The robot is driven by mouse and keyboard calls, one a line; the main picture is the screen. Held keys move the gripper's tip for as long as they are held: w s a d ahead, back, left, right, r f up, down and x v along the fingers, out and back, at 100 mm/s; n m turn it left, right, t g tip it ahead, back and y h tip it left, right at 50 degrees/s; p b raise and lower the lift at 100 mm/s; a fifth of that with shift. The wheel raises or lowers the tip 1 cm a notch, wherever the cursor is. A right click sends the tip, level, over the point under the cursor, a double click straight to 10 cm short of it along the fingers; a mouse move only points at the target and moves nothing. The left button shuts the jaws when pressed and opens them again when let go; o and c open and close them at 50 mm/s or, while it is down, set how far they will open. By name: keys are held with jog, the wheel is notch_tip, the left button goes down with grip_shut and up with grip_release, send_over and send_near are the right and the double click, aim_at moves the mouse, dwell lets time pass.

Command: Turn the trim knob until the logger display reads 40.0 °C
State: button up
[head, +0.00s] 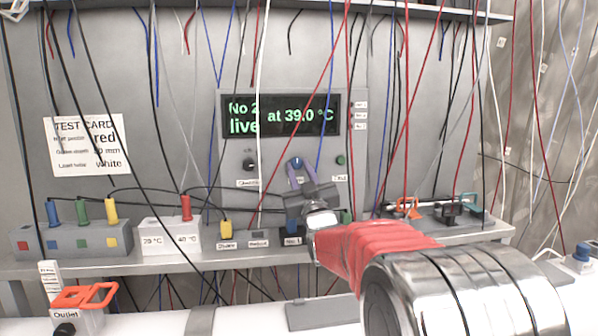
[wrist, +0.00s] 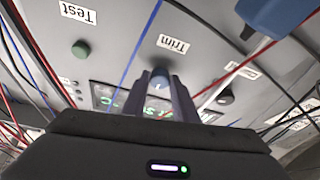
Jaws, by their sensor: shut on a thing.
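The logger display (head: 281,116) is a dark screen on the grey panel, reading "No 2 live at 39.0 °C" in green; a red wire crosses it. The trim knob (head: 297,162) is a small blue knob below the display. In the wrist view the knob (wrist: 158,80) sits between the finger tips, beside the "Trim" label (wrist: 173,43). My gripper (head: 299,174) is shut on the knob, its two purple-grey fingers also showing in the wrist view (wrist: 161,94). The fingers hide part of the knob. The display is only partly visible in the wrist view.
A black knob (head: 250,164) and a green button (head: 341,160) flank the trim knob. Many loose wires hang before the panel. The shelf below holds a grey block (head: 75,240) with coloured plugs, a white block (head: 168,238) and orange clips (head: 407,207). A test card (head: 86,145) hangs left.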

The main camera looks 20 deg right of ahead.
jog(key=shift+c, duration=1)
jog(key=shift+a+m+h, duration=0.1)
jog(key=shift+m+h, duration=0.3)
jog(key=shift+m, duration=0.2)
jog(key=m+h, duration=0.1)
jog(key=m, duration=0.1)
jog(key=m+h, duration=0.1)
jog(key=m, duration=0.1)
jog(key=m+h, duration=0.1)
jog(key=m, duration=0.1)
jog(key=shift+w+a+m+g, duration=0.1)
jog(key=shift+a+m+g, duration=0.2)
jog(key=shift+g, duration=0.1)
jog(key=m+g+h, duration=0.1)
jog(key=m, duration=0.2)
jog(key=m+h, duration=0.1)
jog(key=m, duration=0.2)
jog(key=shift+a+r+g+h, duration=0.1)
jog(key=shift+a+g+h, duration=0.05)
jog(key=shift+g+h, duration=0.2)
jog(key=shift+m+g+h, duration=0.45)
jog(key=shift+m+g, duration=0.2)
jog(key=shift+m, duration=0.85)
jog(key=o, duration=1.1)
jog(key=shift+c, duration=0.2)
